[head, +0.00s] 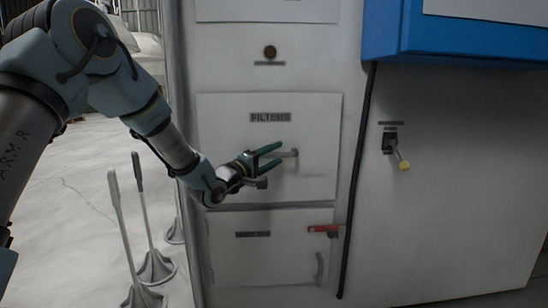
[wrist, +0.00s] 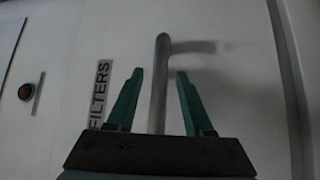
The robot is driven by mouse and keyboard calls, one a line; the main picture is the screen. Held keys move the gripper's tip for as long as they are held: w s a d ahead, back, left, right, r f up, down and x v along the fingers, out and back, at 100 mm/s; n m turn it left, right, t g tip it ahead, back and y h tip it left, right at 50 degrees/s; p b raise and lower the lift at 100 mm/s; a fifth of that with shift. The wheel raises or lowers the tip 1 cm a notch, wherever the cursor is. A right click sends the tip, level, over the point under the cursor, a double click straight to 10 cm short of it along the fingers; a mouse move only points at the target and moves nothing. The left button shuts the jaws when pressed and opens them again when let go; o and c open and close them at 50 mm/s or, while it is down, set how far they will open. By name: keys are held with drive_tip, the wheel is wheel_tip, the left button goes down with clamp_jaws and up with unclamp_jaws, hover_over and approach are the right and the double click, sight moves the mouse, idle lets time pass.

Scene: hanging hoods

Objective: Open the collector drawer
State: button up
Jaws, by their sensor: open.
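My gripper (head: 278,155) is open at the front of the panel labelled FILTERS (head: 225,160). A grey handle (head: 291,153) on that panel lies at the fingertips. In the wrist view the handle (wrist: 161,60) shows as a bar between the two green fingers (wrist: 160,78), with a gap on each side. Below is a closed lower panel (head: 262,265) with a small label too blurred to read, and a curved grey handle (head: 319,268) at its right. A red latch (head: 322,229) lies across its top right edge. No label names the collector drawer.
A blue box (head: 470,35) juts out at the upper right. Grey floor levers (head: 125,230) stand at the left. A round brown button (head: 270,52) is above.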

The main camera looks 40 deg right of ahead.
drive_tip(key=shift+c, duration=0.2)
clamp_jaws()
idle(1.1)
